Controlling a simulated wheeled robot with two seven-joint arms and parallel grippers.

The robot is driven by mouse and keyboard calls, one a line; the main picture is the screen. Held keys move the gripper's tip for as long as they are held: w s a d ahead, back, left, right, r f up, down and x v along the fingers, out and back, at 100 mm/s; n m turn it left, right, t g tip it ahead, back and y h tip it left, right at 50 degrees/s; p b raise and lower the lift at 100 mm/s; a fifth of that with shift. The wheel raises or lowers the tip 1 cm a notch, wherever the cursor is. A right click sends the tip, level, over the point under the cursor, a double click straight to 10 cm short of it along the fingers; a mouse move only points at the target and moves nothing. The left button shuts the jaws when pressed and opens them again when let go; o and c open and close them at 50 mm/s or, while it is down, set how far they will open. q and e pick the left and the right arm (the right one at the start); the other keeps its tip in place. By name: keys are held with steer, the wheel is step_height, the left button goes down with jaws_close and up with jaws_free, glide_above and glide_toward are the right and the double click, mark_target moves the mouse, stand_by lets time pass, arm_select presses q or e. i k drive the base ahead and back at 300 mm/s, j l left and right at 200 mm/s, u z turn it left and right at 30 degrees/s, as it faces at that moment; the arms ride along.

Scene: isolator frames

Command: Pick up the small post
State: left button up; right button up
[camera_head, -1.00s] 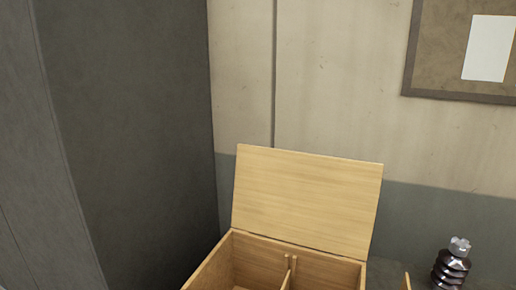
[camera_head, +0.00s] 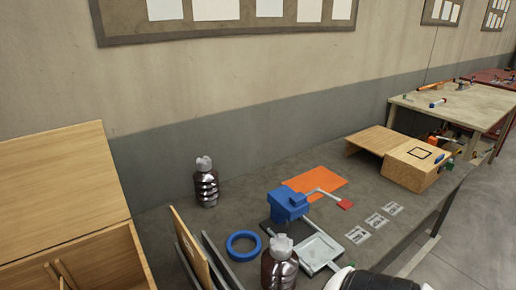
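Two dark brown ribbed posts with pale metal caps stand upright on the grey bench. One post (camera_head: 206,185) is at the back, near the wall and right of the open wooden box. The other post (camera_head: 280,268) is at the front, and its lower end is cut off by the picture edge. The front one looks bigger, but it is also nearer, so I cannot tell for sure which is the small one. Neither of my grippers is in view. A white and black part, seemingly of my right arm, shows at the bottom edge.
The open wooden box (camera_head: 128,262) stands left. Upright panels (camera_head: 190,246), a blue ring (camera_head: 243,246), a blue device (camera_head: 288,203) and a metal tray (camera_head: 322,250) crowd the front post. An orange sheet (camera_head: 318,183), cards (camera_head: 377,220) and a wooden case (camera_head: 412,173) lie right.

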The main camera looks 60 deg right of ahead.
mark_target(280, 263)
steer(key=z, duration=2.5)
